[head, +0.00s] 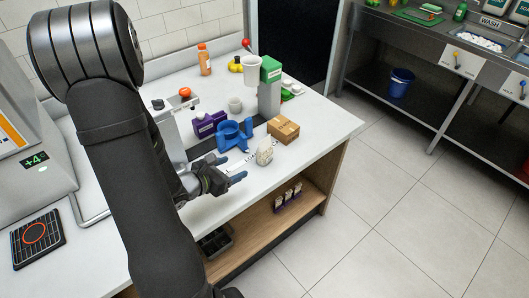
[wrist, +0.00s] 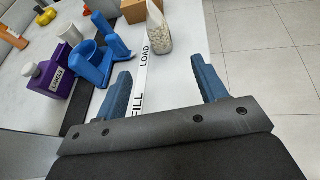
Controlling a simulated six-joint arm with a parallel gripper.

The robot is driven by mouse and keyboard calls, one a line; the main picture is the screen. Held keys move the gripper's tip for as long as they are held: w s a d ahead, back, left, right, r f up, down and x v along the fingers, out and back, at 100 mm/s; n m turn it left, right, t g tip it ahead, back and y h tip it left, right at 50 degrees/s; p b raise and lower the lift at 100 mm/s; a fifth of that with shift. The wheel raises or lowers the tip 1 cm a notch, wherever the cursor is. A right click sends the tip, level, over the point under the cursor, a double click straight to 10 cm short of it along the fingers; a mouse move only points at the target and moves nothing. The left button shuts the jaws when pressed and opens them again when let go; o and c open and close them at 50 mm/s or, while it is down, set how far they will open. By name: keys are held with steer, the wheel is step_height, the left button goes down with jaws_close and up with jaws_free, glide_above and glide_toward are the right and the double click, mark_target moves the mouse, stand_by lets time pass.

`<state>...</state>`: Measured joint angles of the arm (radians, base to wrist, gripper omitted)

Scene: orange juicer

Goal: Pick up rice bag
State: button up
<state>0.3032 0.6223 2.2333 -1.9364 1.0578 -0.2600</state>
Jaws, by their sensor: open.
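The rice bag is a small clear bag of whitish grains (head: 264,152). It stands upright on the white counter, near its front edge, and shows at the top of the wrist view (wrist: 158,30). My gripper (head: 242,166) has blue fingers and is open and empty. It is low over the counter, to the left of the bag in the head view. In the wrist view the fingers (wrist: 163,80) are spread wide, and the bag is beyond their tips, roughly between them and apart from both.
A blue holder (head: 232,136) and a purple LABELS box (head: 207,124) stand left of the bag. A cardboard box (head: 283,129) is just behind it. A green and white dispenser (head: 269,88) stands farther back. The counter edge drops to open floor at right.

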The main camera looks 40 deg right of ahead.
mark_target(259, 156)
steer(key=x, duration=1)
steer(key=shift+d+f, duration=0.25)
steer(key=shift+d, duration=0.1)
steer(key=shift+x, duration=2.75)
steer(key=shift+w+a+f, duration=0.1)
steer(key=shift+w+f, duration=0.05)
steer(key=shift+w, duration=0.05)
steer(key=shift+c, duration=0.3)
steer(key=c, duration=1)
